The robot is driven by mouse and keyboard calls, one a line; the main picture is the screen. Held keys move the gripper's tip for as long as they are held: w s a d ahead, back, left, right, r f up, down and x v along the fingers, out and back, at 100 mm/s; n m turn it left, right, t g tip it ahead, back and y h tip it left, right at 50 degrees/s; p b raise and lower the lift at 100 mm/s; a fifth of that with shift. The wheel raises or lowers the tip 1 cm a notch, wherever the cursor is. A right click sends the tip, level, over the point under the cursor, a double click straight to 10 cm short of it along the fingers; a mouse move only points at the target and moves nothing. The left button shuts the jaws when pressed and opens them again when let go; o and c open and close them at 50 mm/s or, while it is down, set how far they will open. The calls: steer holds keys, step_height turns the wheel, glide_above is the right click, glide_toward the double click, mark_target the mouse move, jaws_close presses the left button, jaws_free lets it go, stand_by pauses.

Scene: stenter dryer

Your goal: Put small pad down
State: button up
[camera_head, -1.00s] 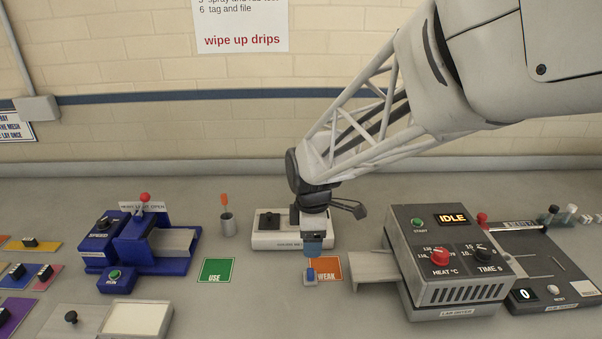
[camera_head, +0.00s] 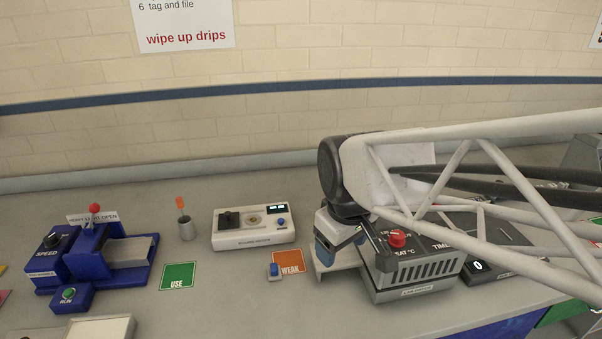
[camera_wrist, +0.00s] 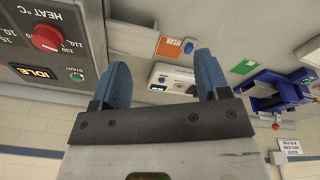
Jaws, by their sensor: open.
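The small pad (camera_head: 275,272), pale with a blue knob, stands on the bench at the left edge of the orange card (camera_head: 292,262). In the wrist view the pad (camera_wrist: 188,48) is a small blue knob beside the orange card, near the right finger. My gripper (camera_head: 325,252) is right of the pad and apart from it, near the dryer's left shelf. In the wrist view my gripper's (camera_wrist: 158,78) two blue fingers are spread with nothing between them. My arm hides part of the dryer.
The grey lab dryer (camera_head: 415,285) with a red heat knob stands close to my gripper. A white instrument (camera_head: 253,238) is behind the orange card. A green card (camera_head: 178,276), a cup with an orange-topped tool (camera_head: 186,229) and a blue machine (camera_head: 75,265) are to the left.

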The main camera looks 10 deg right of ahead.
steer(key=s+d+m, duration=0.3)
steer(key=s+m, duration=0.2)
steer(key=s, duration=0.1)
steer(key=shift+s+r+t, duration=0.4)
steer(key=shift+r, duration=0.05)
steer(key=shift+o, duration=0.5)
stand_by(0.5)
steer(key=shift+w, duration=0.1)
steer(key=n+g, duration=0.3)
steer(key=n, duration=1.4)
glide_above(274, 266)
steer(key=f, duration=1.2)
steer(key=shift+s+d+f, duration=0.25)
steer(key=shift+d+f, duration=0.05)
steer(key=shift+f, duration=0.05)
steer(key=shift+w+a+f+n, duration=0.25)
steer(key=shift+a+f+n, duration=0.05)
steer(key=shift+f+n, duration=0.1)
